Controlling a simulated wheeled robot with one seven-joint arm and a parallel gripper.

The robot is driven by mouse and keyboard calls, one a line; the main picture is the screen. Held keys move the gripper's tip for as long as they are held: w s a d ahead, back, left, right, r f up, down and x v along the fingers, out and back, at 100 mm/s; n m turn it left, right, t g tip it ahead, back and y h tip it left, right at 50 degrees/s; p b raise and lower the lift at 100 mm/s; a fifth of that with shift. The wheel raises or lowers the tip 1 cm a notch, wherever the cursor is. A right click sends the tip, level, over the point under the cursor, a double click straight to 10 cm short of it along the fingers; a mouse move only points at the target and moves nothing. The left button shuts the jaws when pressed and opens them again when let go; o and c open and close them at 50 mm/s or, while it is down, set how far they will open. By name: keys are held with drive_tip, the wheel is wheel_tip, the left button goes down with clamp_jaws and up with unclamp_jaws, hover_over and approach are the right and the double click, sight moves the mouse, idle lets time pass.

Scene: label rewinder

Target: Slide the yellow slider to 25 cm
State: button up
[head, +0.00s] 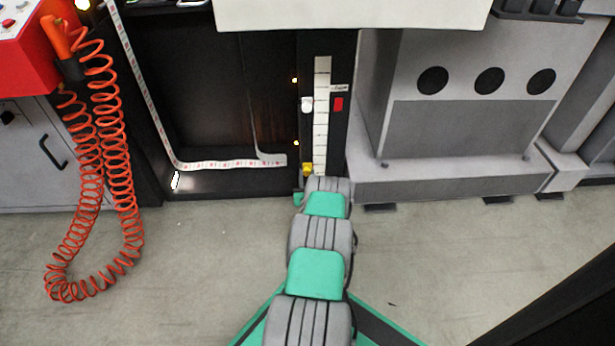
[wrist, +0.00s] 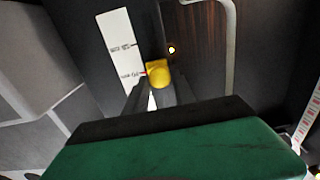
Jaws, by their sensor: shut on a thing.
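The yellow slider (head: 307,169) sits near the bottom of an upright white scale strip (head: 321,110), on its left side. In the wrist view the yellow slider (wrist: 157,74) lies at the tips of my two dark fingers. My gripper (wrist: 160,92) is shut on it. The scale (wrist: 121,48) runs just left of the slider there, with a red mark beside it. Its printed numbers are too small to read surely. In the head view my arm hides most of the gripper.
A white slider (head: 307,104) stands higher on the same left side, above the yellow one. A red slider (head: 338,104) is right of the scale. A grey machine housing (head: 455,130) stands close on the right. A coiled orange hose (head: 120,190) hangs at the left.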

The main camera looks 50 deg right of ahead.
clamp_jaws()
idle(0.7)
